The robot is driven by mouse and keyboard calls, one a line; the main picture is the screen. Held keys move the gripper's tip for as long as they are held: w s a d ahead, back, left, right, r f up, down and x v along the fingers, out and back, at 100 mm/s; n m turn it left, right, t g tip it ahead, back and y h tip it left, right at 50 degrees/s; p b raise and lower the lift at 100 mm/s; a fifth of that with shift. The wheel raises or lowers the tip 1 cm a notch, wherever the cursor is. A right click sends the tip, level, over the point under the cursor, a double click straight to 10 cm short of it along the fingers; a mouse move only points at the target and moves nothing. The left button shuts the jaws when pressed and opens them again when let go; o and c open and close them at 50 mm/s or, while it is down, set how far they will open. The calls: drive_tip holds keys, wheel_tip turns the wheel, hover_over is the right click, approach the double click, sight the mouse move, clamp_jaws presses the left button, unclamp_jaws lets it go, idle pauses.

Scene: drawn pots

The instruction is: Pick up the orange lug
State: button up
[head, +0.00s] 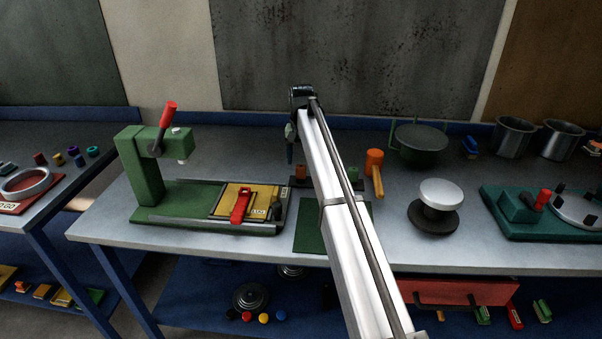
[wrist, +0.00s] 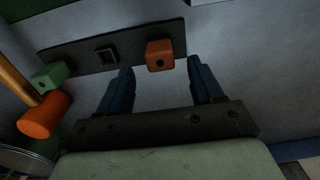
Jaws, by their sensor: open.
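The orange lug (wrist: 160,55) is a small block with a dark hole in its face. It sits at one end of a dark strip (wrist: 75,58), beside a square socket (wrist: 107,57). A green lug (wrist: 48,76) is at the strip's other end. My gripper (wrist: 161,68) is open and empty, one finger to each side of the orange lug in the wrist view, with the lug at the fingertips. I cannot tell the height gap. In the head view my gripper (head: 290,152) points down above the orange lug (head: 301,171), and my arm hides the strip's middle; the green lug (head: 352,174) shows to the right.
An orange-headed mallet (head: 375,161) lies right of the strip, also near the green lug in the wrist view (wrist: 43,117). A green press (head: 147,170) with a yellow block stands left. A green pot (head: 420,144) and a white-topped knob (head: 440,195) stand right.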

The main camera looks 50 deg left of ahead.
sight(301, 166)
drive_tip(key=shift+s+d+f, duration=0.1)
drive_tip(key=shift+f, duration=1.3)
drive_tip(key=shift+s+d+f, duration=0.1)
drive_tip(key=shift+f, duration=1.25)
drive_tip(key=c, duration=1)
